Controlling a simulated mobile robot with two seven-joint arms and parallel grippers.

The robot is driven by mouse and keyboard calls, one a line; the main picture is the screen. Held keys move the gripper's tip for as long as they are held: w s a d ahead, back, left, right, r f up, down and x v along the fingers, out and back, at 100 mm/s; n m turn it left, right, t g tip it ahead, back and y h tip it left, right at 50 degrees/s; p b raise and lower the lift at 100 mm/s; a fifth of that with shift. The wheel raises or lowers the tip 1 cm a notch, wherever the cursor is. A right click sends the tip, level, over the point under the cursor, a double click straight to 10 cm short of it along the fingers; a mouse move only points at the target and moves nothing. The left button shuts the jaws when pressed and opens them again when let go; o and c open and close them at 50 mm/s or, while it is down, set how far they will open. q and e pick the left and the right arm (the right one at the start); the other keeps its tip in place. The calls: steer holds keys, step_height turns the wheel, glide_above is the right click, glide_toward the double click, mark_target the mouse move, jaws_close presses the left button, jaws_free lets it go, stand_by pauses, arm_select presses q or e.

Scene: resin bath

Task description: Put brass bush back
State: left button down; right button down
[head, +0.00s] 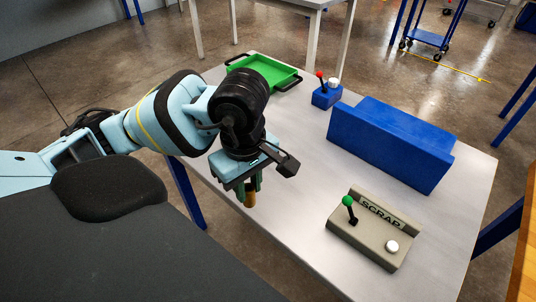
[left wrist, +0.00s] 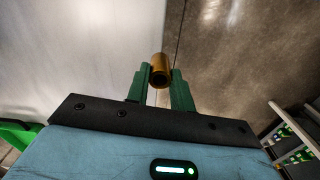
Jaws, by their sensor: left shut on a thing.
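My left gripper (head: 250,186) is shut on the brass bush (head: 250,198), a small gold cylinder hanging below the green fingers. In the left wrist view the bush (left wrist: 160,66) sits between the two green fingertips of the left gripper (left wrist: 160,78), its dark bore facing the camera. The gripper holds it near the table's left edge; its height above the table is hard to tell. A green tray (head: 292,83) with black handles lies at the table's far left end. My right gripper is not in view.
On the grey table (head: 290,190) stand a long blue box (head: 385,145), a small blue box (head: 326,97) with a red-knobbed lever and white knob, and a beige block (head: 370,240) marked SCRAP with a green-knobbed lever and white knob. The table middle is clear.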

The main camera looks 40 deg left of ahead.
arm_select(q)
steer(key=w+a+f, duration=0.1)
steer(key=w+a, duration=0.3)
steer(key=w, duration=0.7)
steer(key=shift+p, duration=0.3)
steer(key=shift+w+a, duration=0.1)
steer(key=shift+w, duration=0.1)
steer(key=shift+w+a, duration=0.15)
steer(key=shift+w, duration=0.15)
step_height(320, 180, down, 3)
steer(key=shift+f, duration=0.3)
steer(key=shift+f, duration=0.1)
steer(key=shift+f, duration=0.15)
steer(key=c, duration=1.2)
jaws_free()
